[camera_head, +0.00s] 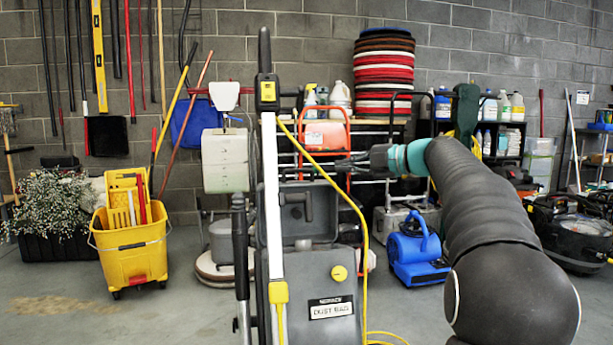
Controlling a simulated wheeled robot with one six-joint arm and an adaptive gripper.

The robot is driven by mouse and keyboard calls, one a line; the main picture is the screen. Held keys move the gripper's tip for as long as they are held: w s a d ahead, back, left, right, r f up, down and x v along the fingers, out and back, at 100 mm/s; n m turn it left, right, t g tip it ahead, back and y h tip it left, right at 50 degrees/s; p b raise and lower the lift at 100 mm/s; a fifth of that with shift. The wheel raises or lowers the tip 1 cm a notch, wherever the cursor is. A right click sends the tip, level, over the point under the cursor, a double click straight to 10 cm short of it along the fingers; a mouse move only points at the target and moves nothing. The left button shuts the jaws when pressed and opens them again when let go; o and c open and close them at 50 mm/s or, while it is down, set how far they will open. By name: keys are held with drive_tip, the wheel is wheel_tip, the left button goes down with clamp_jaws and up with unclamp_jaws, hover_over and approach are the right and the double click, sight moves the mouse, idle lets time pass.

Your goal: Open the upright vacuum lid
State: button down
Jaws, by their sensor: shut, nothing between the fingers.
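The upright vacuum (335,278) stands in the middle foreground, with a grey body, a "DUST BAG" label, a round yellow knob and a tall handle column. A grey, hollow-looking panel (325,220) rises at the back of the body. It looks like the lid tilted up, but I cannot tell for sure whether it belongs to the vacuum. My gripper (345,163) is dark, beyond a teal wrist band, and points left. It appears above and right of the panel, shut and empty. I see no contact with the vacuum; the depth gap is unclear.
A yellow cord (365,240) hangs from the handle to the floor on the right. A yellow mop bucket (132,245) stands left and a blue blower (418,252) right. A red hand truck (323,134) and stacked pads (384,70) are behind.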

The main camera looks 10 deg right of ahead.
drive_tip(key=p, duration=0.1)
approach(293, 170)
drive_tip(key=w+a, duration=0.2)
drive_tip(key=a, duration=0.2)
drive_tip(key=shift+w+f+p, duration=0.4)
drive_tip(key=shift+w+f, duration=0.2)
drive_tip(key=shift+w, duration=0.3)
